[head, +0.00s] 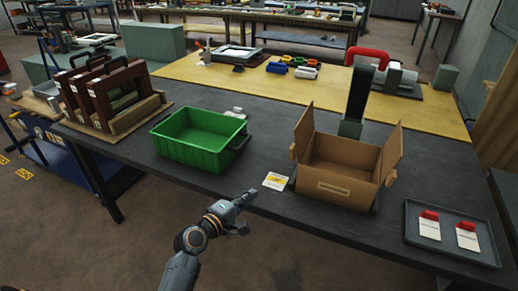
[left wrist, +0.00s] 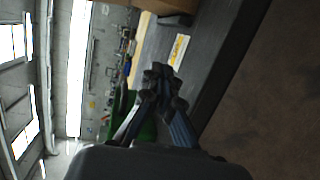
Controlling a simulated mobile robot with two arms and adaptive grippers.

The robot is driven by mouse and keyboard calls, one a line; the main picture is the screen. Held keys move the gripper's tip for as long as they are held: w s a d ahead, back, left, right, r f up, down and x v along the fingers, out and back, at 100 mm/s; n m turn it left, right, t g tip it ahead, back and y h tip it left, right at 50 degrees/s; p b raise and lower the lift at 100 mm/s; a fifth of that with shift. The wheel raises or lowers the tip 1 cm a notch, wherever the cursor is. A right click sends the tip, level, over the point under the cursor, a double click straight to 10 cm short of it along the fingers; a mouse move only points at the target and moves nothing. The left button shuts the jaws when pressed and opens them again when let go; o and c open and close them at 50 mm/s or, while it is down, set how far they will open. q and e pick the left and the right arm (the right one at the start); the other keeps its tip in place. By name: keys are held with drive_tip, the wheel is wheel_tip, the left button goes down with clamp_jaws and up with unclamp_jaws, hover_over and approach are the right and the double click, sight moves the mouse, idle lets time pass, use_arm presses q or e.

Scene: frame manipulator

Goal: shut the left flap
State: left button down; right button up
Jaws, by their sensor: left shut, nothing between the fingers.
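A brown cardboard box (head: 338,172) stands on the dark table with its top open. Its left flap (head: 303,131) stands up at the left side, and its right flap (head: 391,151) stands up at the right side. In the left wrist view a small part of the box (left wrist: 172,7) shows at the top edge. My left gripper (head: 250,196) is shut and empty near the table's front edge, to the left of the box and apart from it. Its closed fingers (left wrist: 158,76) show in the left wrist view. My right gripper is not in view.
A green crate (head: 201,155) stands left of the box. A white and yellow card (head: 276,181) lies between my left gripper and the box. A dark tray (head: 450,253) with red-topped cards is at the right. A dark upright post (head: 357,92) stands behind the box.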

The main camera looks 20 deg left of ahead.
use_arm(q)
wheel_tip(320, 180, up, 10)
drive_tip(key=n+t, duration=0.1)
drive_tip(key=t, duration=0.1)
drive_tip(key=w+d+r+p, duration=0.1)
drive_tip(key=w+d+p, duration=0.2)
drive_tip(key=w, duration=0.6)
drive_tip(key=d, duration=0.2)
drive_tip(key=shift+d+h, duration=0.35)
drive_tip(key=shift+h, duration=0.05)
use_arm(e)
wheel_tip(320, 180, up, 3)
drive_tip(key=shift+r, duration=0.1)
use_arm(q)
drive_tip(key=shift+r, duration=0.15)
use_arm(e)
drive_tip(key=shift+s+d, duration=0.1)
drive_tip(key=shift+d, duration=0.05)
